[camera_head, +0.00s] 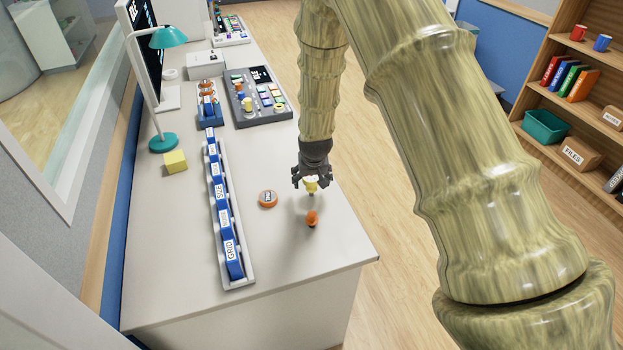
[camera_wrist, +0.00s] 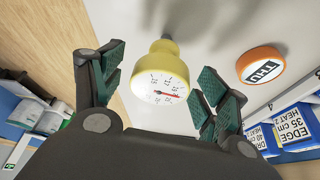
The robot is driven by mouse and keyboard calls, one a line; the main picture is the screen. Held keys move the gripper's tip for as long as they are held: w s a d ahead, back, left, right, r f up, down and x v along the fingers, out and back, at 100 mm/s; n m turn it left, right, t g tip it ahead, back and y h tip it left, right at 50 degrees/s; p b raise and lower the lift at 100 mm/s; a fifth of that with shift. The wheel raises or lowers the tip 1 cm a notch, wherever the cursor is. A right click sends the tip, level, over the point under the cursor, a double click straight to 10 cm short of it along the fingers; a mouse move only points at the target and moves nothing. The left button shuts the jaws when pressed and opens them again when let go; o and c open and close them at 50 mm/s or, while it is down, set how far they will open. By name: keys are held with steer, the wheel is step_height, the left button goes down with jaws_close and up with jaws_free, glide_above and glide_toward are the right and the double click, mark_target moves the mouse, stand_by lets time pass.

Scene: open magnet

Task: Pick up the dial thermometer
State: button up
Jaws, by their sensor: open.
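The dial thermometer (camera_wrist: 160,88) is yellow with a round white face, dark marks and a red needle. In the wrist view it sits between the two fingers of my gripper (camera_wrist: 155,88), with a gap visible on both sides. In the head view the yellow thermometer (camera_head: 311,185) shows just under my gripper (camera_head: 310,178), above the desk's right part. My gripper is open, and its fingers stand around the thermometer without visibly closing on it. The lower end of the thermometer is hard to make out.
On the white desk (camera_head: 180,285), an orange labelled disc (camera_head: 268,199) lies left of the thermometer, and a small orange object (camera_head: 312,218) stands in front. Left is a rack (camera_head: 251,281) of blue labelled blocks. A grey control panel (camera_head: 243,118) lies behind.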

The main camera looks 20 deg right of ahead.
steer(key=shift+w+f, duration=0.15)
steer(key=shift+f, duration=0.05)
steer(key=c, duration=1.2)
